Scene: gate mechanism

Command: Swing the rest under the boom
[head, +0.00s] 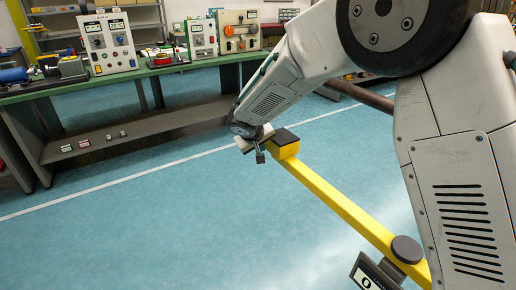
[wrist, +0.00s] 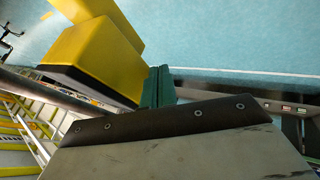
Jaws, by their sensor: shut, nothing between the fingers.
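The rest appears to be the long yellow arm (head: 345,208) with a yellow block and black top pad (head: 285,138) at its far end. In the wrist view its yellow block (wrist: 98,50) fills the upper left, with the dark pad along its lower edge. My gripper (head: 261,157) is shut and empty, just left of the block. In the wrist view my fingers (wrist: 157,86) are right beside the block; whether they touch it I cannot tell. A brown pole (head: 362,95), perhaps the boom, shows behind my arm, mostly hidden.
A dark round cap (head: 406,249) sits on the yellow arm's near end, beside a black labelled box (head: 372,275). A green workbench (head: 130,82) with control boxes stands at the back left. The blue floor (head: 180,230) left of the yellow arm is clear.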

